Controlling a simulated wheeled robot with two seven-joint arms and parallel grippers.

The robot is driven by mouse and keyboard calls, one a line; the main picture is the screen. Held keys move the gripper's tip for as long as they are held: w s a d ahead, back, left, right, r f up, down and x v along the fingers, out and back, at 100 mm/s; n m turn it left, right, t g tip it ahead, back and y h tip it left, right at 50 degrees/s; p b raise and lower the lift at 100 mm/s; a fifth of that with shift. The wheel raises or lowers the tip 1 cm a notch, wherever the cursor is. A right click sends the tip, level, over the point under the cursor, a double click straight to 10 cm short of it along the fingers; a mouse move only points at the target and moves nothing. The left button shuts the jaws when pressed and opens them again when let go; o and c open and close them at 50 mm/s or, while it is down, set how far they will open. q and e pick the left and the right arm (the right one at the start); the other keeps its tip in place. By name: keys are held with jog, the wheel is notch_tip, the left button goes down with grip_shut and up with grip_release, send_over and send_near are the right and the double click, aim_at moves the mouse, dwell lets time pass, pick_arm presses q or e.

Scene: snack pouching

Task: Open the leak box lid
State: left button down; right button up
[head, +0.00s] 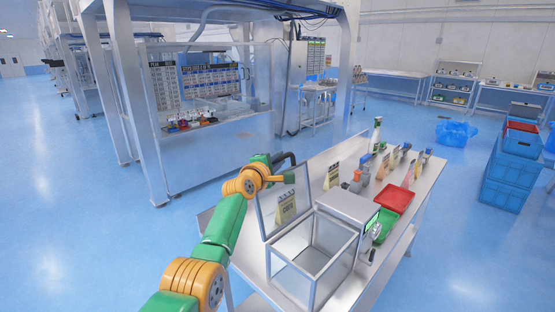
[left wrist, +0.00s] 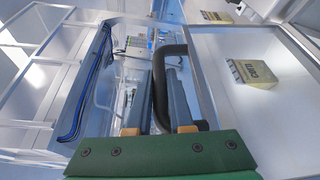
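The leak box (head: 310,262) is a clear box with pale frame edges at the near end of the steel table. Its clear framed lid (head: 266,213) stands up from the box's left side, and the box's top looks open. My left gripper (head: 287,178) is at the lid's upper edge. In the left wrist view, its two grey fingers (left wrist: 160,98) lie on either side of a black curved handle (left wrist: 187,49), with no clear gap, so they look shut on it. The lid panel also shows at the right there (left wrist: 222,50). My right gripper is not in view.
A grey device (head: 348,207) stands right behind the box, with a green tray (head: 384,226) and a red tray (head: 394,198) beside it. Yellow signs (head: 332,175), a spray bottle (head: 376,135) and small tools stand farther back. Blue crates (head: 508,180) are stacked at the right.

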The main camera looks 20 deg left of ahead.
aim_at(272, 190)
pick_arm(q)
jog(key=c, duration=0.8)
grip_release()
jog(key=shift+d, duration=0.1)
jog(key=shift+s, duration=0.1)
jog(key=shift+s+b, duration=0.55)
jog(key=shift+s, duration=0.2)
jog(key=s+b, duration=0.1)
jog(key=s, duration=0.2)
jog(key=shift+s+d+r+b, duration=0.1)
jog(key=shift+s+r+b, duration=0.05)
jog(key=shift+s+b, duration=0.2)
jog(key=shift+s+r, duration=0.25)
jog(key=shift+s, duration=0.65)
